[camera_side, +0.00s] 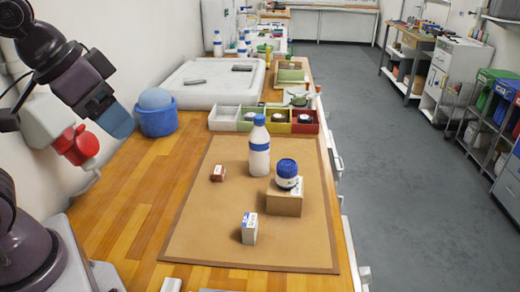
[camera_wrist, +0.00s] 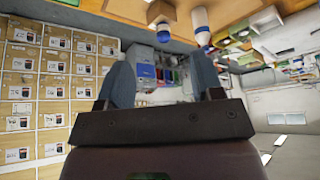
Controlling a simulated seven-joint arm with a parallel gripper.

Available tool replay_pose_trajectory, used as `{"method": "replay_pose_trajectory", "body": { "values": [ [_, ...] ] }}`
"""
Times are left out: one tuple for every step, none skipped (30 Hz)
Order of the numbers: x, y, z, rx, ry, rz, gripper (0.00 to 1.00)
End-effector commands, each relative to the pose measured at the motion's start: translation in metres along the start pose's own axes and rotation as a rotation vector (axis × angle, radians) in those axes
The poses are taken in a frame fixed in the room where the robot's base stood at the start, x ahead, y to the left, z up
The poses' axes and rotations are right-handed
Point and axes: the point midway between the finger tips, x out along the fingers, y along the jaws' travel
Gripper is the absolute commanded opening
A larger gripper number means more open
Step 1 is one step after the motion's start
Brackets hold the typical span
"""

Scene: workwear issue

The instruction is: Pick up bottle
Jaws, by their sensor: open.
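The white bottle (camera_side: 259,159) with a blue cap and blue band stands upright on a brown board (camera_side: 205,222) on the workbench. It also shows upside down near the top of the wrist view (camera_wrist: 200,20). My gripper (camera_side: 121,124) is at the upper left in the side view, raised above the bench and well apart from the bottle. In the wrist view its two blue fingers (camera_wrist: 163,78) are spread with nothing between them.
Right of the bottle, a blue-topped round item (camera_side: 287,172) sits on a cardboard box (camera_side: 284,201). Behind are a compartment tray (camera_side: 224,119) and a blue tub (camera_side: 158,119).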

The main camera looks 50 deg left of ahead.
Motion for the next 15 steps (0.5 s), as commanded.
{"method": "replay_pose_trajectory", "body": {
  "values": [
    [0.0, 0.0, 0.0, 0.0, 0.0, 0.0, 0.6],
    [0.0, 0.0, 0.0, 0.0, 0.0, 0.0, 0.6],
    [0.0, 0.0, 0.0, 0.0, 0.0, 0.0, 0.64],
    [0.0, 0.0, 0.0, 0.0, 0.0, 0.0, 0.64],
    [0.0, 0.0, 0.0, 0.0, 0.0, 0.0, 0.64],
    [0.0, 0.0, 0.0, 0.0, 0.0, 0.0, 0.64],
    [0.0, 0.0, 0.0, 0.0, 0.0, 0.0, 0.64],
    [0.0, 0.0, 0.0, 0.0, 0.0, 0.0, 0.64],
    [0.0, 0.0, 0.0, 0.0, 0.0, 0.0, 0.64],
    [0.0, 0.0, 0.0, 0.002, -0.001, -0.001, 0.64],
    [0.001, -0.001, -0.001, 0.006, -0.005, -0.004, 0.64],
    [0.002, -0.002, -0.002, 0.018, -0.015, -0.012, 0.64],
    [0.004, -0.004, -0.004, 0.03, -0.027, -0.02, 0.64],
    [0.006, -0.006, -0.006, 0.048, -0.043, -0.033, 0.64],
    [0.01, -0.011, -0.009, 0.079, -0.071, -0.054, 0.64]
  ]
}}
